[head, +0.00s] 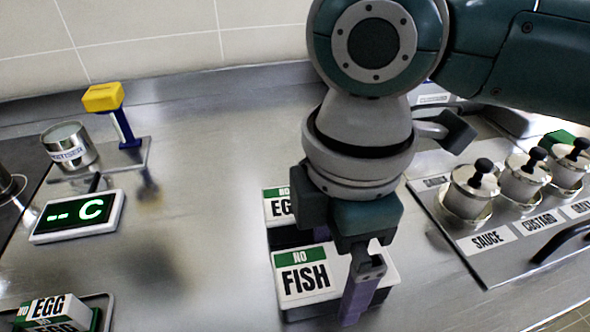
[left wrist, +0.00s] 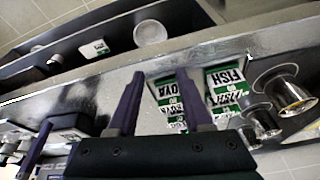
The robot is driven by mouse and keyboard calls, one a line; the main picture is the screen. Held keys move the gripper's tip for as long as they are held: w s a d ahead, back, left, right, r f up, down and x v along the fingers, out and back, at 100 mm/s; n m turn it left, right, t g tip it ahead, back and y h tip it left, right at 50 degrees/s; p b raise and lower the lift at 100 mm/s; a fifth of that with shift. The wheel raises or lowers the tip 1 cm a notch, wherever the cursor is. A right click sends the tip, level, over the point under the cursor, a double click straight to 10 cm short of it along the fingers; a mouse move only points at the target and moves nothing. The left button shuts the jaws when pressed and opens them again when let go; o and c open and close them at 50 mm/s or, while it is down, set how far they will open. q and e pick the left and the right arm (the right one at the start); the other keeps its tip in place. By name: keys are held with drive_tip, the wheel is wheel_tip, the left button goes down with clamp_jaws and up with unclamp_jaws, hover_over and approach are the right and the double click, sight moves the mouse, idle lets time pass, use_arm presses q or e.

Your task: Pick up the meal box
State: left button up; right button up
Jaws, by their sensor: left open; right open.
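In the head view a white-topped box labelled NO FISH (head: 305,278) sits on the steel counter. A similar box labelled NO EGG (head: 278,207) stands just behind it, partly hidden by my right arm. My right gripper (head: 363,285) is open, pointing down over the right part of the NO FISH box; its fingers are nearly edge-on, and I cannot tell whether they touch the box. My left gripper (left wrist: 160,75) shows only in the left wrist view, open, with green-and-white SOYA packs (left wrist: 168,105) between and beyond its fingers. FISH packs (left wrist: 228,88) lie to their right.
Lidded sauce pots (head: 472,188) stand in a steel rack at right. A display reading "-- C" (head: 78,216), a metal can (head: 68,145) and a yellow-headed stand (head: 104,98) are at left. Small EGG packs (head: 52,308) lie at front left. The counter's left-centre is clear.

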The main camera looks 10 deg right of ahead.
drive_tip(key=shift+f, duration=0.85)
drive_tip(key=shift+r, duration=0.1)
clamp_jaws()
